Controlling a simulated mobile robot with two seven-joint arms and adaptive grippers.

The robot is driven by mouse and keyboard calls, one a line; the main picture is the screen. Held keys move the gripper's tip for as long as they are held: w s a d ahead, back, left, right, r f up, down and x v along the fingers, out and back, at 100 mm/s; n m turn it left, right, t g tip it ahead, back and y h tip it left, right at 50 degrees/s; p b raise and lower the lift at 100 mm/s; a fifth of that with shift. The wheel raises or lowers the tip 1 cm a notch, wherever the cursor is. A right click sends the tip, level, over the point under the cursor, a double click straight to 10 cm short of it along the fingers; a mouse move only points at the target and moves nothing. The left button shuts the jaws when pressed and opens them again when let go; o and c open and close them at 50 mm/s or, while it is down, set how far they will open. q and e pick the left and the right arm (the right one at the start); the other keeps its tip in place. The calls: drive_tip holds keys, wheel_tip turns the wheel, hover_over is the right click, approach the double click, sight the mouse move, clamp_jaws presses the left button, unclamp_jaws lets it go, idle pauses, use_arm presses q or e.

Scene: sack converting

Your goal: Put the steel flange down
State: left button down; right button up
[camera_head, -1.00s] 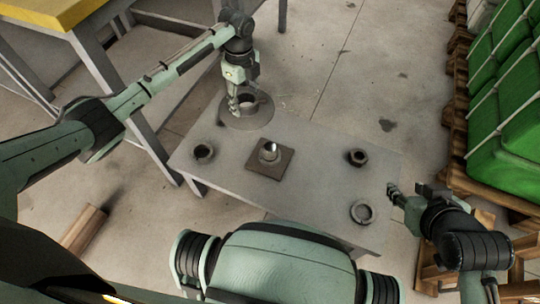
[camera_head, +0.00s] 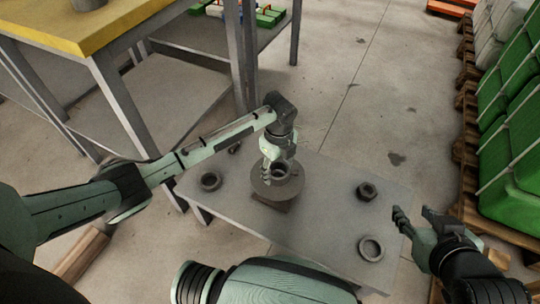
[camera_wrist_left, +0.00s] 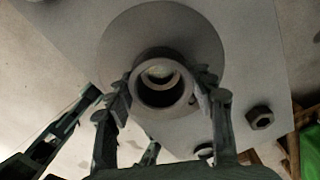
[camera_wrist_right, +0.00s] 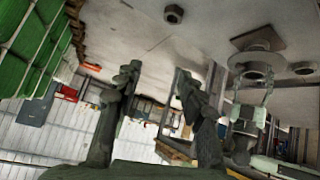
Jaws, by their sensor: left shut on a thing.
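The steel flange (camera_head: 290,190), a grey disc with a raised collar, is over the square plate (camera_head: 268,207) near the middle of the low table. My left gripper (camera_head: 279,172) is shut on its collar from above. In the left wrist view the fingers flank the collar (camera_wrist_left: 161,88), and a bright round post end shows inside the bore. In the right wrist view, which is upside down, the flange (camera_wrist_right: 257,62) appears apart from the plate (camera_wrist_right: 258,38). The flange hides most of the plate and post. My right gripper (camera_head: 414,217) is open and empty beside the table's right edge.
On the grey table (camera_head: 315,225) stand a dark ring (camera_head: 210,181) at left, a hex nut (camera_head: 367,191) at right and a pale ring (camera_head: 371,248) at front right. A yellow-topped bench (camera_head: 110,25) stands behind left. Green sacks (camera_head: 510,150) on pallets line the right.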

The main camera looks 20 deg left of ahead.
sight(278, 179)
use_arm(q)
drive_tip(key=shift+d+f, duration=0.15)
wheel_tip(278, 179, down, 4)
drive_tip(key=shift+r+b, duration=0.15)
drive_tip(key=shift+b, duration=0.35)
use_arm(e)
drive_tip(key=w+a+r+t, duration=0.1)
drive_tip(key=r, duration=0.1)
drive_tip(key=w+a+r+t+y, duration=0.1)
drive_tip(key=a, duration=0.1)
drive_tip(key=shift+w+a+r+y, duration=0.3)
drive_tip(key=shift+w+r, duration=0.05)
drive_tip(key=shift+w, duration=0.05)
use_arm(q)
drive_tip(key=shift+f, duration=0.2)
use_arm(e)
drive_tip(key=shift+a+r+t, duration=0.1)
drive_tip(key=shift+t, duration=0.2)
use_arm(q)
drive_tip(key=c, duration=0.6)
unclamp_jaws()
drive_tip(key=shift+s+f, duration=0.1)
drive_tip(key=shift+s, duration=0.05)
